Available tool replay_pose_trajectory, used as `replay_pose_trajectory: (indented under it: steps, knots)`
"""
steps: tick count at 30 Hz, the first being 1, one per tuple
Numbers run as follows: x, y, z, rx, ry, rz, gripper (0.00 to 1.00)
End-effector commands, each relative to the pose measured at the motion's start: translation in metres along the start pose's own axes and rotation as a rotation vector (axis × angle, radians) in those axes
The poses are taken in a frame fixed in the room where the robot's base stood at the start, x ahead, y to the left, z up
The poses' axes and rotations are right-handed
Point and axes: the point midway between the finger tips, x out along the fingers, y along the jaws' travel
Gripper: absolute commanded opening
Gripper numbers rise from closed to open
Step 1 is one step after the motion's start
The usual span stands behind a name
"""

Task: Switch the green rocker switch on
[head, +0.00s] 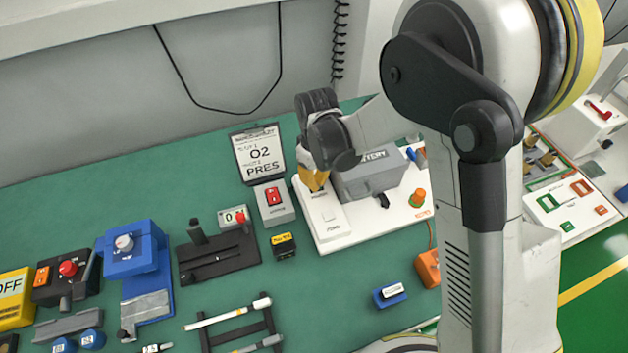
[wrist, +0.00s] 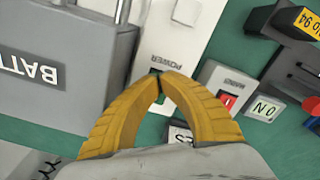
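My gripper (head: 314,184) points down over the panel's back left part, by the POWER label. In the wrist view the yellow fingertips of my gripper (wrist: 160,77) meet, with no object between them. A small dark green part, seemingly the green rocker switch (wrist: 154,72), shows right at the tips beside the POWER label. The fingers hide most of it, so its position and whether I touch it cannot be told. The head view does not show it.
The grey battery box (head: 370,180) stands close right of my gripper. A grey box with a red rocker (head: 273,196) stands to the left, before a PRES sign (head: 259,154). An orange knob (head: 418,196) is on the panel's right. Several other devices crowd the bench's left.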

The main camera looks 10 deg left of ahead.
Motion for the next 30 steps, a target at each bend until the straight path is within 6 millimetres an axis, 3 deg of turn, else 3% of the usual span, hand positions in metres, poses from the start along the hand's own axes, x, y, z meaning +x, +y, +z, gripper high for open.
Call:
replay_pose_trajectory:
  steps: [24,30]
  knots:
    - [-0.068,0.0,0.0,0.0,0.0,0.0,0.0]
    - [-0.07,0.0,0.0,0.0,0.0,0.0,0.0]
